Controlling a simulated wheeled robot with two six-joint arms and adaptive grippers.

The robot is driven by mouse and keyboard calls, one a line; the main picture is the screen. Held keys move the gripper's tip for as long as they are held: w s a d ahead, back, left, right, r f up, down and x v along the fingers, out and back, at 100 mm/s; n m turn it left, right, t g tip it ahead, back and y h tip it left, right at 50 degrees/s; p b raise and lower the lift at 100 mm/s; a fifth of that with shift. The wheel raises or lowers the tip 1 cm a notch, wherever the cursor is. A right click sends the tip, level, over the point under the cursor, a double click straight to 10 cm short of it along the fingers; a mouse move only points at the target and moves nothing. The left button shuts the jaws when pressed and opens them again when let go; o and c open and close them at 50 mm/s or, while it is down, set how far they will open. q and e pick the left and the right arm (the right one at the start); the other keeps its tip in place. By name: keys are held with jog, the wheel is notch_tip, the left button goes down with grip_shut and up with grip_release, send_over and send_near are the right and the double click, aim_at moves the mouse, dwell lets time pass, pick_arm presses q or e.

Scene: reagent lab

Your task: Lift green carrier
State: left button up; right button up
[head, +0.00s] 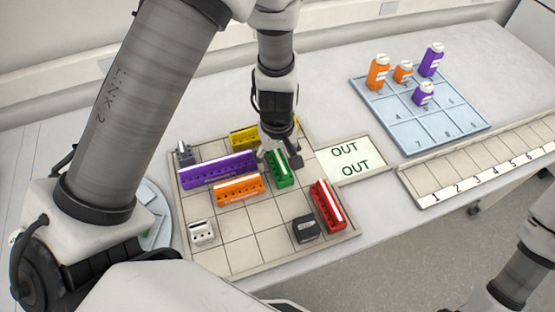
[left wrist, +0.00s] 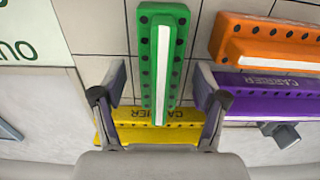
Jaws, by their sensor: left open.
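In the left wrist view the green carrier (left wrist: 163,50) reaches between the two spread fingers of the left gripper (left wrist: 159,82). The fingers are open, one to each side, with gaps between them and the carrier. I cannot tell the exact height of the fingertips. My right gripper is out of view; only part of that arm shows at lower right.
The purple carrier (head: 215,170), orange carrier (head: 238,190) and yellow carrier (head: 245,138) lie close by. An OUT panel (head: 358,152) adjoins the tray. Bottles stand on a blue rack (head: 420,135).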

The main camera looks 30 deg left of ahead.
pick_arm(q)
jog(key=shift+w+f, duration=0.15)
jog(key=shift+s+d+r, duration=0.1)
jog(key=shift+s+r, duration=0.15)
jog(key=shift+s, duration=0.05)
jog(key=c, duration=0.4)
jog(key=shift+s, duration=0.1)
jog(key=c, duration=0.9)
